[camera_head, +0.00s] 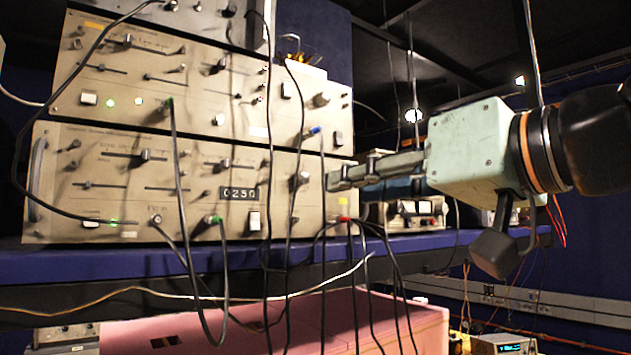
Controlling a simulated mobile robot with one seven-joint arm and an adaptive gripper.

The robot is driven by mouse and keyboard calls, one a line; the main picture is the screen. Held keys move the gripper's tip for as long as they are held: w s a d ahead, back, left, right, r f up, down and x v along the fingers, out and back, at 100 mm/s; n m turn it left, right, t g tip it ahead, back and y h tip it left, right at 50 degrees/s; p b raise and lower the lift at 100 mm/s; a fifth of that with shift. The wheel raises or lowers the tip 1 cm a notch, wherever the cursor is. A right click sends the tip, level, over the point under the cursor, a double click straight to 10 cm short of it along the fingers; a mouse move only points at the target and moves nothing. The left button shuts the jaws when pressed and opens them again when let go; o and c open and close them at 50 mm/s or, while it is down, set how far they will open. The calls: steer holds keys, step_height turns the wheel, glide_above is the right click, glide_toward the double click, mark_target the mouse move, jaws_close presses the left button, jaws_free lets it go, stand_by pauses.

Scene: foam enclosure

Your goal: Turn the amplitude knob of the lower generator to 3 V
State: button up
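The lower generator (90,208) is a beige unit with sliders, cables and a small display (239,194) that appears to read 0250. A round knob (299,178) sits on the right part of its front panel. The knob's scale and pointer are too small to read, and I cannot tell if it is the amplitude knob. My gripper (333,179) comes in from the right, its fingertips just right of this knob and in front of the panel's right end, hiding that part. I see the fingers from the side; their opening and any contact are unclear.
A similar upper generator (70,105) is stacked on top, with another unit above. Black cables (268,250) hang across the panels and below my gripper. The blue shelf edge (120,262) runs beneath. Another instrument (410,212) stands behind my gripper.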

mark_target(305, 177)
steer(key=shift+y, duration=0.3)
steer(key=r+p+x, duration=0.1)
steer(key=x, duration=0.2)
steer(key=p+x, duration=0.1)
steer(key=x, duration=0.3)
steer(key=r+p+x, duration=0.1)
steer(key=x, duration=0.2)
steer(key=shift+w+r, duration=0.2)
steer(key=shift+r, duration=0.05)
jaws_close()
